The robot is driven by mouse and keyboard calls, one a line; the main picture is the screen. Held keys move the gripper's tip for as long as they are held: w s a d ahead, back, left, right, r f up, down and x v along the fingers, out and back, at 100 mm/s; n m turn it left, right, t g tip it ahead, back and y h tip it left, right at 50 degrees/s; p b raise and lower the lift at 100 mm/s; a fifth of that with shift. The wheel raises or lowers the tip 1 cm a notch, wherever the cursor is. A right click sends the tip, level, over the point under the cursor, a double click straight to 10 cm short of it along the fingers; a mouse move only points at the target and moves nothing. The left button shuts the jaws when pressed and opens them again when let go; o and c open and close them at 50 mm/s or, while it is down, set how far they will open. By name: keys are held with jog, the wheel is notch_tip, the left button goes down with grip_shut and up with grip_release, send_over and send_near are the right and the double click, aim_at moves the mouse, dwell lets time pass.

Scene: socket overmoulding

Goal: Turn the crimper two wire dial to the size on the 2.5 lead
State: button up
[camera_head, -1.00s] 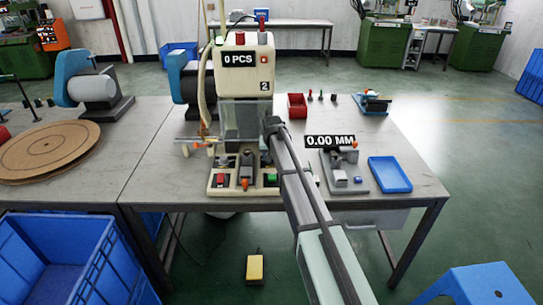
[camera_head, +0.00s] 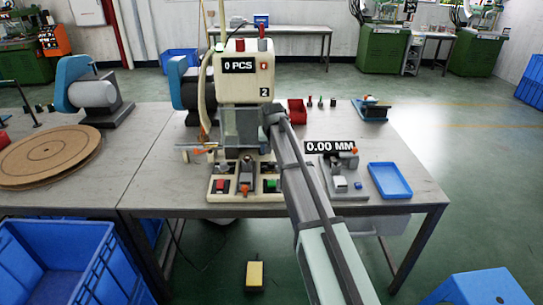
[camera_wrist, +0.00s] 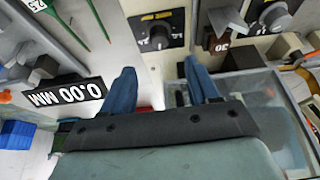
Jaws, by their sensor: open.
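The crimper (camera_head: 246,83) is a beige machine on the table, with a "0 PCS" display and a "2" mark. In the wrist view a black dial plate with a round knob (camera_wrist: 158,36) lies beyond my fingertips. A second grey knob (camera_wrist: 274,15) is at the upper right, beside a dark block marked "30" (camera_wrist: 220,47). A white tag (camera_wrist: 36,4), seen upside down and cut off, sits near green wires; it seems to read 2.5. My gripper (camera_wrist: 159,68) is open, its blue fingers apart with nothing between them, short of the knob. In the head view my arm hides part of the crimper.
A gauge showing "0.00 MM" (camera_head: 330,147) stands right of the crimper, beside a blue tray (camera_head: 390,180). A red bin (camera_head: 297,110) is behind. A transparent guard (camera_wrist: 265,100) lies close to the right finger. Round brown board (camera_head: 45,155) is at left.

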aim_at(271, 163)
jog(key=shift+v, duration=2)
jog(key=w+d+y, duration=0.1)
jog(key=w+d, duration=0.4)
jog(key=d, duration=0.6)
jog(key=a+n+g+y, duration=0.3)
jog(key=a+n, duration=0.2)
jog(key=n, duration=1)
jog(key=x, duration=0.9)
jog(key=s+a+x, duration=0.1)
jog(key=x, duration=0.3)
jog(key=shift+s+f, duration=0.1)
jog(key=shift+f, duration=0.1)
